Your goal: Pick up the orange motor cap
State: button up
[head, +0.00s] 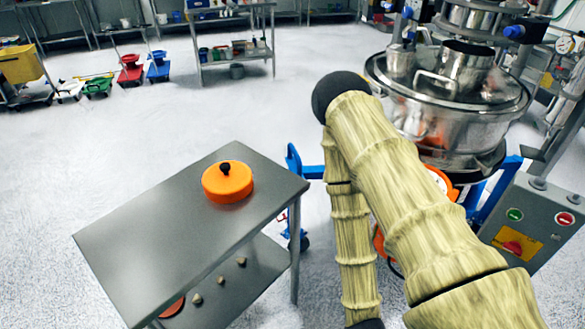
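The orange motor cap (226,184) is a round, flat-topped orange cap with a black knob in the middle of its top. It sits upright on the bare steel table (150,235), near the far right part of the tabletop. Nothing touches the cap apart from the table under it. My arm, in a tan ribbed cover, is to the right of the table and bends down out of the bottom of the head view. My gripper is not in view, so its state and its distance from the cap are hidden.
The steel sifter (450,125) stands at the right on a blue frame, with a grey control box (530,222) in front. The table's lower shelf (245,285) holds several small knobs and a reddish disc. Open floor (120,150) lies left of and behind the table.

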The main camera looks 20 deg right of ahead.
aim_at(229, 182)
jog(key=z, duration=0.9)
jog(key=k, duration=1.05)
jog(key=u, duration=1.45)
jog(key=i, duration=0.45)
jog(key=z, duration=0.05)
